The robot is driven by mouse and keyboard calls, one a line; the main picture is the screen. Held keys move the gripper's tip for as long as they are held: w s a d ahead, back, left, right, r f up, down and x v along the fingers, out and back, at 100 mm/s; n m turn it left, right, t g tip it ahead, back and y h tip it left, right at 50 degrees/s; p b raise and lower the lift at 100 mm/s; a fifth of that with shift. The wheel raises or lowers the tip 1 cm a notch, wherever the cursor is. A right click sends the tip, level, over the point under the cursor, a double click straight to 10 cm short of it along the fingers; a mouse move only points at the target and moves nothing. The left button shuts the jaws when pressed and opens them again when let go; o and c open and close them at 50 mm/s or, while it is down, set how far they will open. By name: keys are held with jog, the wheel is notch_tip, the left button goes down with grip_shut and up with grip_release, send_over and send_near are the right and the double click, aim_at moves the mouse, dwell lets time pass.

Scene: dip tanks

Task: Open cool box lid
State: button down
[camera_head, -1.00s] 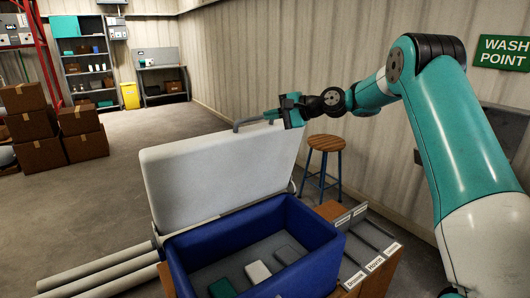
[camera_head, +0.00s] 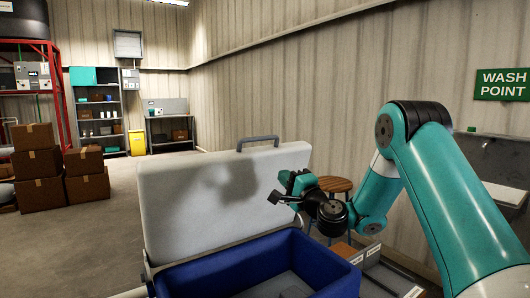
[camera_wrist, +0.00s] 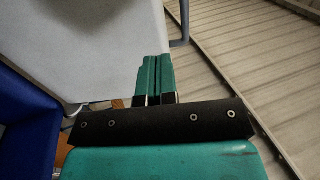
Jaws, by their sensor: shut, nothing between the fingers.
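The cool box (camera_head: 255,266) is blue, and its light grey lid (camera_head: 185,215) stands raised, upright or nearly so, along the box's far side. A grey handle (camera_head: 258,142) sits on the lid's top edge. My gripper (camera_head: 275,197) is in front of the lid's inner face, right of its middle and below the handle. It is shut and empty, and its shadow falls on the lid. In the wrist view the shut fingers (camera_wrist: 153,75) overlap the right part of the pale lid (camera_wrist: 100,50). The box's blue wall (camera_wrist: 25,125) is at the left there.
A wooden stool (camera_head: 335,184) stands behind my arm on the right. Labelled slots (camera_head: 370,258) lie right of the box. Cardboard boxes (camera_head: 87,172) are stacked at the far left. A corrugated wall runs along the right.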

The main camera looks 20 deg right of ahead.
jog(key=p, duration=1.3)
send_near(261, 155)
jog(key=shift+d+r+x, duration=0.25)
jog(key=shift+r+x, duration=0.1)
jog(key=shift+x, duration=1.45)
jog(key=shift+w+a+r+p, duration=0.1)
jog(key=shift+w+a+p, duration=0.2)
jog(key=shift+w+p, duration=0.25)
jog(key=shift+w+a+r+p, duration=0.15)
jog(key=shift+w+a+p, duration=0.1)
jog(key=shift+w+p, duration=0.25)
jog(key=shift+w+f+p, duration=0.1)
jog(key=shift+w+p, duration=0.3)
jog(key=shift+w, duration=0.4)
